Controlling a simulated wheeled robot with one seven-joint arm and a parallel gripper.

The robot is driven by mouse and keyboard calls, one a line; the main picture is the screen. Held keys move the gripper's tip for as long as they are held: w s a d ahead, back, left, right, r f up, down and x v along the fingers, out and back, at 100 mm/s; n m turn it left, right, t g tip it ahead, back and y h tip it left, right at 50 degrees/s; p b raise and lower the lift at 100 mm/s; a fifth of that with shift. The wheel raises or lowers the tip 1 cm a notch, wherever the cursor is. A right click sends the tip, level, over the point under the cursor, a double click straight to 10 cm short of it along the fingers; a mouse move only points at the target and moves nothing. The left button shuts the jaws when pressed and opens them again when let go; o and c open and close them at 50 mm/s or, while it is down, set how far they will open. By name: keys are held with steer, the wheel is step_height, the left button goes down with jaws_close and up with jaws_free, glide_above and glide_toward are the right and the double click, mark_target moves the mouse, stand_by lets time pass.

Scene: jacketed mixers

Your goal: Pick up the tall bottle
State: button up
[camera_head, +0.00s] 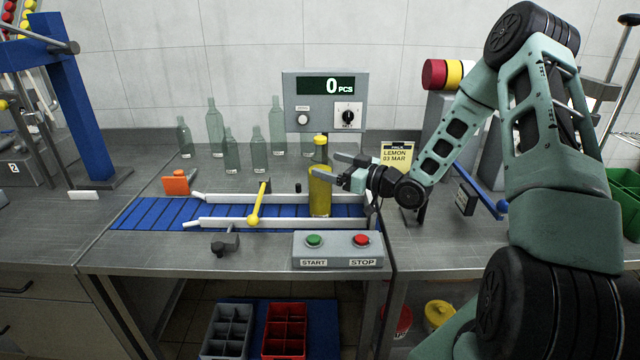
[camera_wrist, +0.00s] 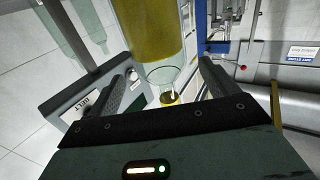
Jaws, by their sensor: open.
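A tall bottle of yellow liquid with a yellow cap (camera_head: 320,202) stands upright at the right end of the blue conveyor. My gripper (camera_head: 324,163) reaches in from the right at the height of its shoulder, with one finger crossing in front of it and the other behind. In the wrist view, the bottle's yellow body (camera_wrist: 150,30) and clear neck lie between the spread fingers, the cap towards the palm. The fingers are open; I cannot tell whether either touches the glass. Several empty clear bottles (camera_head: 215,128) of different heights stand behind the conveyor.
The START/STOP box (camera_head: 338,250) is in front and the counter display (camera_head: 325,100) behind. A yellow LEMON card (camera_head: 396,157) stands to the right. Grey and red crates (camera_head: 285,331) sit below.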

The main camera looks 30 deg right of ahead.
mark_target(315, 162)
steer(key=x, duration=0.2)
steer(key=p+x, duration=0.2)
steer(key=x, duration=0.1)
steer(key=shift+w+a+f, duration=0.25)
steer(key=shift+f, duration=0.05)
steer(key=shift+r, duration=0.1)
jaws_close()
